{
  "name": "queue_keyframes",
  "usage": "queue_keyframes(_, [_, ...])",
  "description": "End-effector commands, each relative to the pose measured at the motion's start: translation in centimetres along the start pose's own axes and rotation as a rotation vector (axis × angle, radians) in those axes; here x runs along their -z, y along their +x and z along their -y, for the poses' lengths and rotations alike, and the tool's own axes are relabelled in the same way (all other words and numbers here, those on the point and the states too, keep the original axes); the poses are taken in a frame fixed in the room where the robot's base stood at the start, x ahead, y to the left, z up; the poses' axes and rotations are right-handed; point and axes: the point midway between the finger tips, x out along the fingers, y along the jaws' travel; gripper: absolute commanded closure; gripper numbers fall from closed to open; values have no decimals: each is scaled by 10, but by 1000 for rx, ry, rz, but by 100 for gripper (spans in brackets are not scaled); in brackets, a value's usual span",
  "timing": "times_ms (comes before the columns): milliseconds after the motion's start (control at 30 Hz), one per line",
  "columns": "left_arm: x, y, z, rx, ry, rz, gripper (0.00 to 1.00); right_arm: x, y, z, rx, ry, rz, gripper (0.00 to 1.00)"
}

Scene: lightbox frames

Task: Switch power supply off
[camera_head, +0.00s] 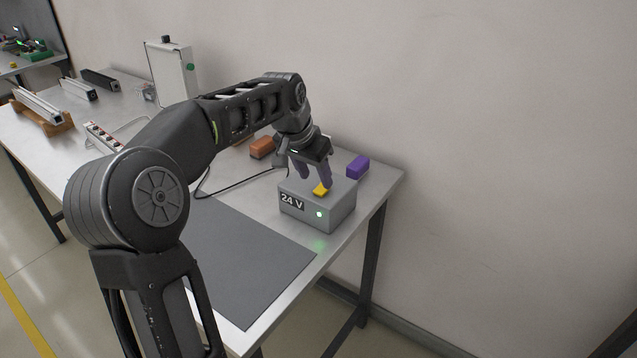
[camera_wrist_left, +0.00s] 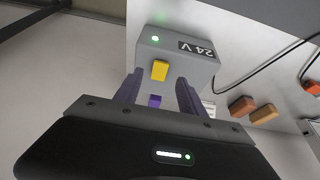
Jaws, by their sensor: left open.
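The power supply (camera_head: 317,212) is a grey box marked "24 V" near the right end of the table. A green light glows on its front, and a yellow switch (camera_head: 321,189) sits on its top. My left gripper (camera_head: 312,182) is just above the box, fingers pointing down near the switch. In the left wrist view, the power supply (camera_wrist_left: 180,52) is upside down and the yellow switch (camera_wrist_left: 160,70) shows between the two purple fingers of my open left gripper (camera_wrist_left: 158,88). I cannot tell whether a finger touches the switch. My right gripper is not in view.
A purple block (camera_head: 358,166) lies behind the power supply, near the wall. An orange block (camera_head: 262,147) lies behind its cable. A grey mat (camera_head: 240,255) covers the table's front.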

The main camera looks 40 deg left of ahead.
Motion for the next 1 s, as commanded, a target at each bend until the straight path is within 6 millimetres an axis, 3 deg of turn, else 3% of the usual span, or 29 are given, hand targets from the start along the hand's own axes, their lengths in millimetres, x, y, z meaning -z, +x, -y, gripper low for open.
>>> queue_keyframes(233, [0,34,-1,-2,0,0,53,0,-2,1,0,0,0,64])
queue_keyframes(600, [0,40,0,-1,0,-1,54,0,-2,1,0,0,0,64])
queue_keyframes(1000, [0,40,0,-1,0,-1,86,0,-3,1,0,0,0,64])
